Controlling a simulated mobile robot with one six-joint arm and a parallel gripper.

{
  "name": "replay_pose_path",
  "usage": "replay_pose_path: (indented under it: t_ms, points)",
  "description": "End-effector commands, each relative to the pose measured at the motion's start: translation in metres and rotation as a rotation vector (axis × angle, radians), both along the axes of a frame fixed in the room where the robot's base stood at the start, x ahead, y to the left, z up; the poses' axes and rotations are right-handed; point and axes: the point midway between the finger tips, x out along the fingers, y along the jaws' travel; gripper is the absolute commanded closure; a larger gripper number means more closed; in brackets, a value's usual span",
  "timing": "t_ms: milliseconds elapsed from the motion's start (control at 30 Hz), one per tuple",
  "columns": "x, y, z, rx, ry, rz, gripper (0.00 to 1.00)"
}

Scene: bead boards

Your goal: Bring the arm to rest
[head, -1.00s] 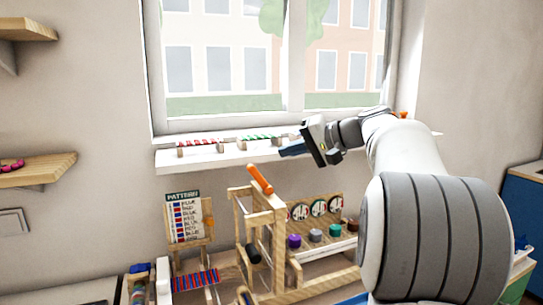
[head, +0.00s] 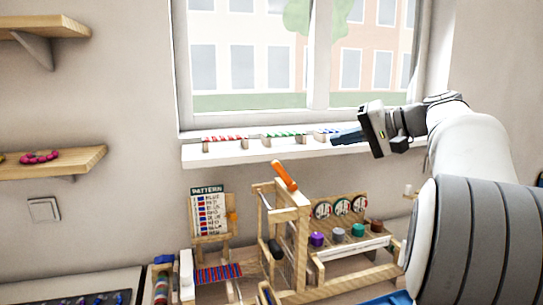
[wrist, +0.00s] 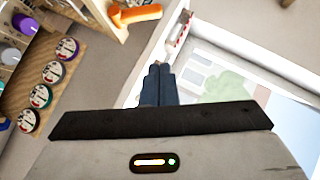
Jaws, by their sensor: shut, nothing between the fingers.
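My gripper (head: 334,136) is at the right of the head view, raised in front of the window sill, its fingers pointing left. In the wrist view its two dark blue fingers (wrist: 157,84) lie together, with nothing between them. The arm reaches in from the right edge of the head view. In the picture the fingertips overlap the right part of the sill, near a blue beaded strip (head: 322,131). I cannot tell whether they touch it.
The white window sill (head: 222,156) holds red (head: 224,138) and green (head: 284,135) beaded strips. Below stand a wooden loom frame with an orange handle (head: 285,175), a pattern board (head: 208,212) and several coloured spools. Wooden shelves (head: 85,160) are at left.

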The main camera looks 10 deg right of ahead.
Motion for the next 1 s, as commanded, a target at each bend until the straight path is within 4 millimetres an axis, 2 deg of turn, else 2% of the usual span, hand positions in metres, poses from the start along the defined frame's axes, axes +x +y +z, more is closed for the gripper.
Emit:
replay_pose_path:
  t_ms: [67,167,267,367,400,500,600,733,833,1000]
  points:
    - [0.000,0.005,-0.004,-0.006,0.015,0.002,1.00]
    - [-0.004,0.028,-0.022,-0.037,0.083,0.007,1.00]
    - [-0.017,0.069,-0.061,-0.115,0.208,0.019,1.00]
    - [-0.048,0.112,-0.113,-0.249,0.346,0.040,1.00]
    - [-0.063,0.127,-0.134,-0.313,0.392,0.051,1.00]
    - [-0.107,0.154,-0.183,-0.487,0.479,0.087,1.00]
    - [-0.151,0.168,-0.226,-0.669,0.519,0.133,1.00]
    - [-0.196,0.173,-0.267,-0.864,0.517,0.193,1.00]
    - [-0.216,0.173,-0.286,-0.962,0.499,0.229,1.00]
    - [-0.228,0.170,-0.298,-1.026,0.484,0.251,1.00]
